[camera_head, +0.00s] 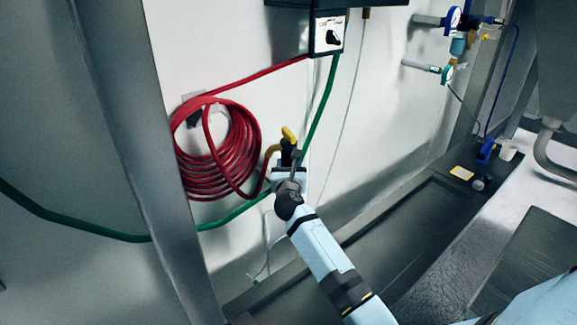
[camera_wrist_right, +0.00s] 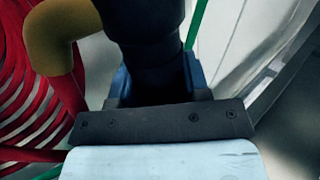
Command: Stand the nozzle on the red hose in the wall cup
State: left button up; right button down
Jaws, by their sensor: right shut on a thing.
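The nozzle has a black body and a yellow top (camera_head: 289,135), and it stands roughly upright in the head view. My right gripper (camera_head: 288,172) is shut on its black body, close in front of the wall. In the right wrist view the black body (camera_wrist_right: 150,40) sits between blue fingers, with a brass-coloured elbow (camera_wrist_right: 60,38) at its left. The red hose (camera_head: 215,150) hangs in a coil on the wall, left of the gripper, and its end runs toward the nozzle. I cannot make out the wall cup; the gripper and nozzle may hide it. My left gripper is out of view.
A green hose (camera_head: 322,105) runs down the wall behind the nozzle and off to the left. A grey post (camera_head: 140,140) stands at left. A control box (camera_head: 328,34) is above. Gauges and valves (camera_head: 447,45) are at upper right. A white cup-like object (camera_head: 507,151) sits at far right.

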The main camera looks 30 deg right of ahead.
jog(key=shift+f+b, duration=0.3)
jog(key=shift+f, duration=0.05)
dwell(0.5)
jog(key=c, duration=0.5)
grip_release()
jog(key=shift+s, duration=0.1)
jog(key=b+v, duration=0.1)
jog(key=v, duration=1.2)
jog(key=shift+s+a, duration=0.25)
jog(key=shift+r, duration=0.1)
